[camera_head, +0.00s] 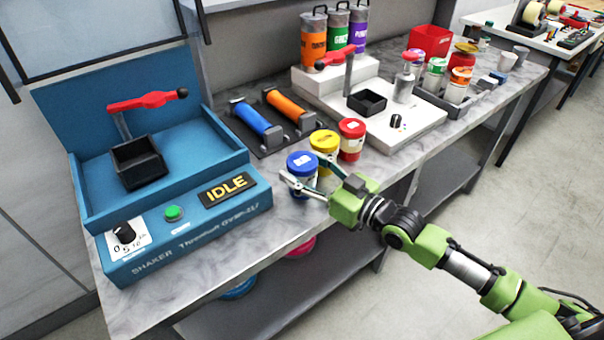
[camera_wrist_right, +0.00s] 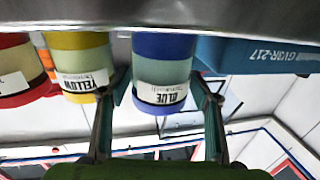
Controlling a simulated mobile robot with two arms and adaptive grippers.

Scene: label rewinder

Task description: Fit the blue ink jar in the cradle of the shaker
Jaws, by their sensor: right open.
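The blue ink jar (camera_head: 301,162) stands upright on the grey marbled bench, just right of the blue shaker (camera_head: 188,233). My right gripper (camera_head: 306,184) is open at the jar's near side. In the right wrist view, which looks upside down, the blue jar (camera_wrist_right: 165,50) with its BLUE label sits between the two spread fingers (camera_wrist_right: 162,88); I cannot tell whether they touch it. The shaker's cradle (camera_head: 138,163) is an empty black square box under a red-handled clamp (camera_head: 148,101), which appears raised. The shaker's display reads IDLE. My left gripper is not in view.
A yellow jar (camera_head: 324,142) and a red jar (camera_head: 351,139) stand close beside the blue one. Bare bench lies in front of the jars.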

